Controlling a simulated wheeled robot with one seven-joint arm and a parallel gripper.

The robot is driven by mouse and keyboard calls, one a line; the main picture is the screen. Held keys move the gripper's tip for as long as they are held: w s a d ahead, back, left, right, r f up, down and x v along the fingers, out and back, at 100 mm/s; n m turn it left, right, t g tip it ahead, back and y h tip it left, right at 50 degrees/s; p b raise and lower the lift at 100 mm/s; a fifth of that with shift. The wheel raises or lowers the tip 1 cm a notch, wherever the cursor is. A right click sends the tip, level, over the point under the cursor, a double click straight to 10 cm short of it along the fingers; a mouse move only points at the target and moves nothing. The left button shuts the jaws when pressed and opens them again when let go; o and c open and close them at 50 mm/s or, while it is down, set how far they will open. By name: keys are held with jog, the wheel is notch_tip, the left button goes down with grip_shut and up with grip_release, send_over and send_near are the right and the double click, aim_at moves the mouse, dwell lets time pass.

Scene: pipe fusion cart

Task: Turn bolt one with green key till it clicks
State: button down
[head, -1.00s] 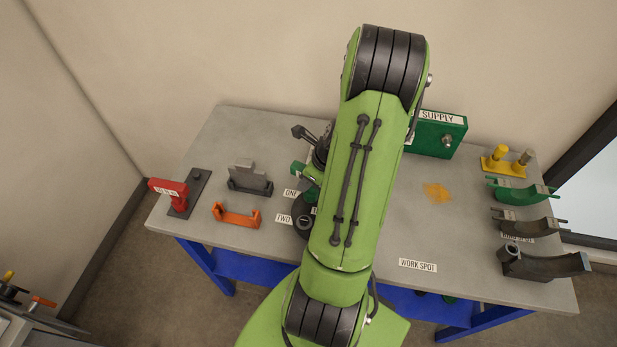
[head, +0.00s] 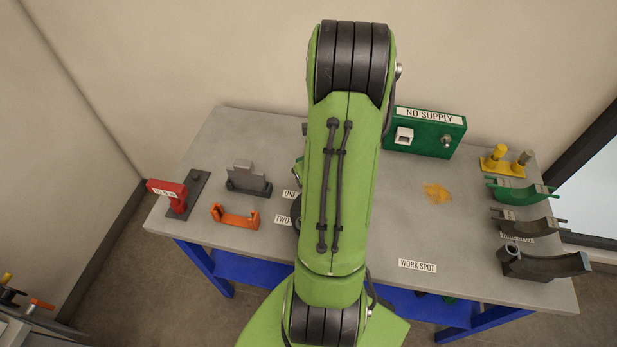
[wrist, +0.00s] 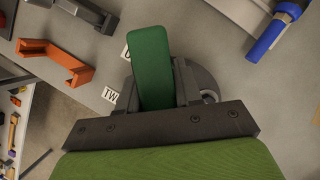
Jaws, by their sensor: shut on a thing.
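My gripper (wrist: 157,88) shows in the wrist view, shut on the green key (wrist: 151,55). The key's broad green grip sticks up between the dark jaws. Its working end is hidden, so I cannot tell whether it sits on a bolt. A grey round part (wrist: 205,84) shows behind and to the right of the jaws. In the head view my arm covers the gripper and most of this part; its dark edge (head: 296,212) shows by the labels ONE (head: 290,194) and TWO (head: 282,220). Bolt one itself is hidden.
An orange bracket (head: 236,215), a grey block (head: 248,182) and a red-handled piece (head: 172,195) stand left on the table. A green NO SUPPLY box (head: 425,134) is at the back, curved pieces (head: 545,262) at the right. Table around the WORK SPOT label (head: 417,265) is clear.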

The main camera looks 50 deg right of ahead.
jog(key=shift+s+m+g+h, duration=0.1)
jog(key=shift+m+g+h, duration=0.2)
jog(key=shift+m, duration=0.7)
jog(key=shift+n, duration=0.6)
jog(key=shift+r+p, duration=1.45)
jog(key=shift+r, duration=0.6)
jog(key=shift+d, duration=0.1)
jog(key=shift+r+p, duration=0.8)
jog(key=shift+r, duration=0.2)
